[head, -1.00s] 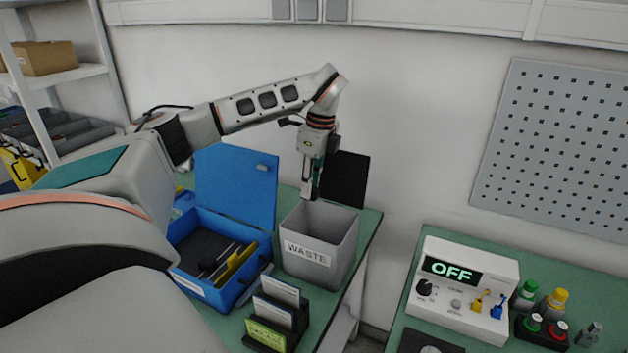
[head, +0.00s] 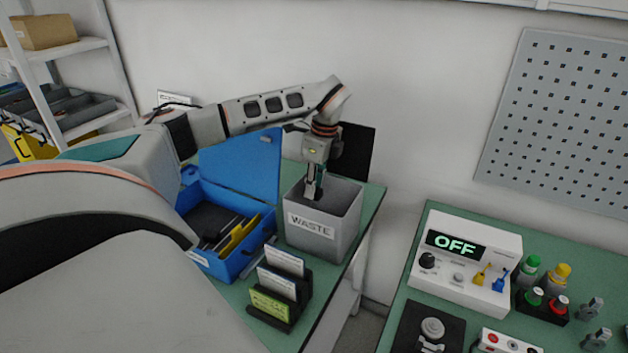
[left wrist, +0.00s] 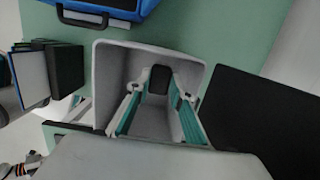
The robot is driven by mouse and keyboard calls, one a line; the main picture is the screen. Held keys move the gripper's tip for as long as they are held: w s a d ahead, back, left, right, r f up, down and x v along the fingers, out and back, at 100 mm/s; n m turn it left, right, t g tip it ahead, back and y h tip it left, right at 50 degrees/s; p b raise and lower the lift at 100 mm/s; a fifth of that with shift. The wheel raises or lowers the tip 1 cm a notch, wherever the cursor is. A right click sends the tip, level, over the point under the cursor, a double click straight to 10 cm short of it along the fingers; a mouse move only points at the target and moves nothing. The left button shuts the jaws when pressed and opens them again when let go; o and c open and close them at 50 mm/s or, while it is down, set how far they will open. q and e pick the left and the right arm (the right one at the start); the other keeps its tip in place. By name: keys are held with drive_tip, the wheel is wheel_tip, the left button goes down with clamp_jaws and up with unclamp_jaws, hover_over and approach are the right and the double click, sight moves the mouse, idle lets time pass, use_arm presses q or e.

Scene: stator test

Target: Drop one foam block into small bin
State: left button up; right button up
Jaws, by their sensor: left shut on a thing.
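The small bin is a grey open box labelled WASTE (head: 309,238), upright on the green bench in the head view. My left gripper (head: 314,190) points down with its fingertips inside the bin's mouth. It is shut on a small dark foam block (head: 313,194). In the left wrist view, the teal-padded fingers (left wrist: 160,88) hold the dark block (left wrist: 160,78) between them, with the bin's pale walls (left wrist: 112,75) around. How far the block is above the bin floor cannot be told. My right gripper is not in view.
A blue case (head: 240,165) with its lid open stands left of the bin. A black panel (head: 356,150) is behind it. A card holder (head: 278,290) stands in front. A tester reading OFF (head: 470,260) is on the right bench, past a gap.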

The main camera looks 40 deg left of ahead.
use_arm(q)
drive_tip(key=shift+f+b, duration=0.4)
drive_tip(key=shift+f, duration=0.5)
wheel_tip(320, 180, down, 2)
drive_tip(key=shift+f+b, duration=0.1)
drive_tip(key=shift+b, duration=0.45)
wheel_tip(320, 180, down, 2)
drive_tip(key=shift+f+b, duration=0.15)
drive_tip(key=shift+b, duration=0.4)
drive_tip(key=shift+f+b, duration=0.8)
drive_tip(key=shift+f, duration=1.45)
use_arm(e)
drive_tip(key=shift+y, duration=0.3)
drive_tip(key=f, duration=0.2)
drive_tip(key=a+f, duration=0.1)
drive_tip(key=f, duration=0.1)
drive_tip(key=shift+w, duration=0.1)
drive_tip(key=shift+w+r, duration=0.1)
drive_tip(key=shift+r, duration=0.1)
